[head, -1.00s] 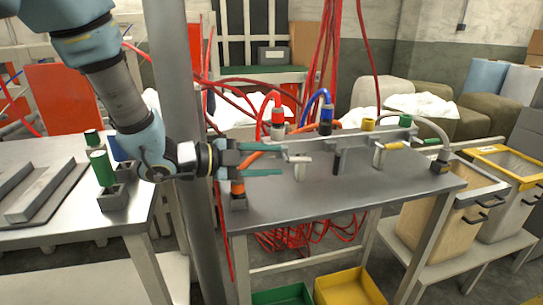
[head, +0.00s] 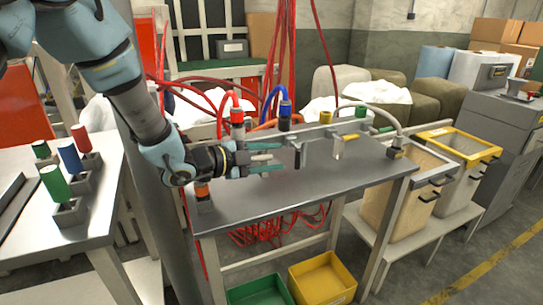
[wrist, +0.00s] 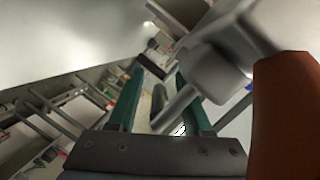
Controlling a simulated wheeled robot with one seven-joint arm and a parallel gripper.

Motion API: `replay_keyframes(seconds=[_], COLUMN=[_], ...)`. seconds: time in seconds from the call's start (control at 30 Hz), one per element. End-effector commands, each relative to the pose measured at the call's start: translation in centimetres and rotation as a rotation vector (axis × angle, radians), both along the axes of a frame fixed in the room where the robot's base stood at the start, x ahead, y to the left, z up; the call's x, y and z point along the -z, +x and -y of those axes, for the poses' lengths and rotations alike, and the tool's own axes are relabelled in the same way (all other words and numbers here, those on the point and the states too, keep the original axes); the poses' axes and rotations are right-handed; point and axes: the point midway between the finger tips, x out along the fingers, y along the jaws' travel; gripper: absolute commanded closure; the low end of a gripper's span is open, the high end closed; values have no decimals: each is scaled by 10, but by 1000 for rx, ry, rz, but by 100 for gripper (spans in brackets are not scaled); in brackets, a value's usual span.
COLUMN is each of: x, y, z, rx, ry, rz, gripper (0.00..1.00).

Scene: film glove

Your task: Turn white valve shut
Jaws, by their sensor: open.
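The white valve (head: 263,157), a pale handle below the grey manifold, is mostly hidden by my gripper in the head view. My gripper (head: 281,157) is open, with its two green fingers pointing right along the front of the manifold, one on each side of the handle. In the wrist view, a pale grey valve body (wrist: 212,72) with a bar-like lever (wrist: 176,108) shows close up. The lever reaches between the open fingers of my gripper (wrist: 158,80). I cannot tell whether either finger touches it.
Other handles stand right of my gripper. An orange-topped fitting (head: 202,191) is below my wrist.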

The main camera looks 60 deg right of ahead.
Motion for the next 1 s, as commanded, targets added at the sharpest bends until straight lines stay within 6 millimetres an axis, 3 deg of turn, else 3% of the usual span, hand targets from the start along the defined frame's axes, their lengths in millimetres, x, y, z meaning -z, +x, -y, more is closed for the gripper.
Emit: replay_keyframes(seconds=[0.17,0.6,1.0], x=[0,0,1], y=[0,0,0], z=[0,0,0], rx=[0,0,0], ry=[0,0,-2], rz=[0,0,-2], gripper=[52,100,100])
